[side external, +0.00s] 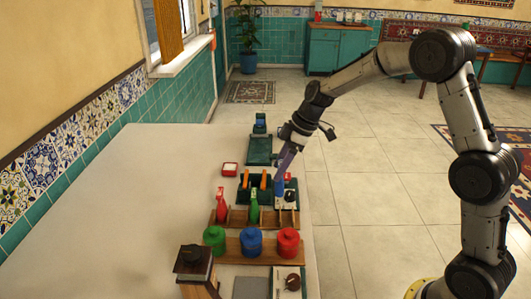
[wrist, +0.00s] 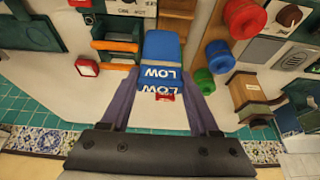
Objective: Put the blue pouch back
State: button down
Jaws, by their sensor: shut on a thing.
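My gripper (side external: 281,172) points down at the right side of the counter, over the right end of a dark green rack with orange dividers (side external: 254,183). It is shut on the blue pouch (side external: 279,188). In the wrist view the pouch (wrist: 161,47) sits between the two purple fingers of my gripper (wrist: 160,85), with white "LOW" lettering upside down. The rack's orange-edged compartments (wrist: 115,45) lie left of the pouch there. The pouch's lower end is hard to make out, so I cannot tell whether it is inside a compartment.
A red pouch (side external: 220,205) and a green pouch (side external: 254,207) stand in a wooden rack nearer the camera. Green (side external: 214,240), blue (side external: 251,243) and red (side external: 288,243) jars stand closer still. The counter's left side is clear.

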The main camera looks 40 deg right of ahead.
jog(key=shift+s+a+f, duration=0.1)
jog(key=shift+s+f, duration=1.65)
jog(key=shift+f, duration=0.1)
jog(key=shift+f, duration=1.15)
jog(key=shift+f, duration=0.35)
jog(key=shift+f, duration=0.6)
dwell(0.7)
jog(key=shift+c, duration=0.2)
grip_release()
